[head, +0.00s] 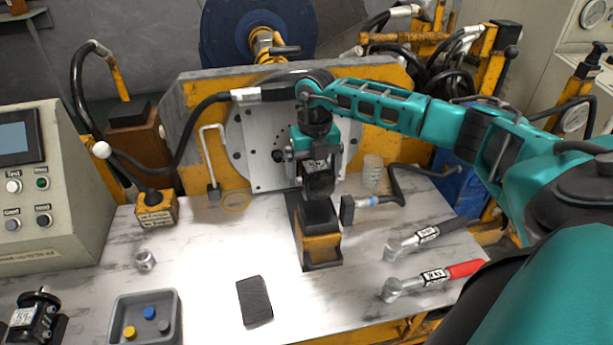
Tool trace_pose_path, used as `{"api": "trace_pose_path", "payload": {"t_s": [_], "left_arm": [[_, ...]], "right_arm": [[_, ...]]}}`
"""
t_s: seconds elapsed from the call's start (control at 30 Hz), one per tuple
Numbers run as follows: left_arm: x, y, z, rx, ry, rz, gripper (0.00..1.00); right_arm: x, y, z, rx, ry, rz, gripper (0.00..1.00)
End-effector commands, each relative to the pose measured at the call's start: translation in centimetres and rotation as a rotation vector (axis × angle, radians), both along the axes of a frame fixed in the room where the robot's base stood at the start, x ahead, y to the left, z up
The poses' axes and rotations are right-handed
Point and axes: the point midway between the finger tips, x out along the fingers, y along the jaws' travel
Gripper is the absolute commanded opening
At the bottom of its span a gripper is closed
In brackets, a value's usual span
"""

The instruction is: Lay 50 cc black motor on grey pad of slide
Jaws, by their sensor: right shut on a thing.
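My right gripper (316,160) points down from the teal arm and is shut on a black motor (319,184) with a small pale label. The motor is directly above the slide (322,248), a yellow block on a dark rail. The dark grey pad (318,213) is on top of that block. The motor's lower end is close to the pad's back edge; I cannot tell whether they touch. The fingers partly hide the motor. Another black labelled motor (35,318) stands at the bottom left corner. My left gripper is out of view.
A grey plate (262,150) on a yellow frame stands behind the slide. Torque wrenches with black (425,236) and red (432,279) handles lie at right. A dark block (254,300) and a grey tray (168,302) are in front.

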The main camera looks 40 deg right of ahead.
Motion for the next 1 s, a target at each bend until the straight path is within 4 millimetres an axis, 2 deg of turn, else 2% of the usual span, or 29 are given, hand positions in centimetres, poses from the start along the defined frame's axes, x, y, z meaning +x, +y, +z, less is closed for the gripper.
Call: {"api": "trace_pose_path", "payload": {"t_s": [0.03, 0.27, 0.8, 1.0], "left_arm": [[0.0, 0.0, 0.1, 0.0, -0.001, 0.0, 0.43], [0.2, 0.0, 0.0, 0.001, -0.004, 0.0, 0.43], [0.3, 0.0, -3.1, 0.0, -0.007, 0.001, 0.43], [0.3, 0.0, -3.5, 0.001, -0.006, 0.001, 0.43]], "right_arm": [[0.2, -0.3, 0.4, 0.001, -0.007, -0.033, 0.22], [0.2, -0.7, 0.3, 0.001, -0.007, -0.098, 0.22], [0.2, -0.6, -3.5, 0.0, -0.006, -0.095, 0.22], [0.2, -0.6, -4.0, 0.0, -0.006, -0.095, 0.22]]}}
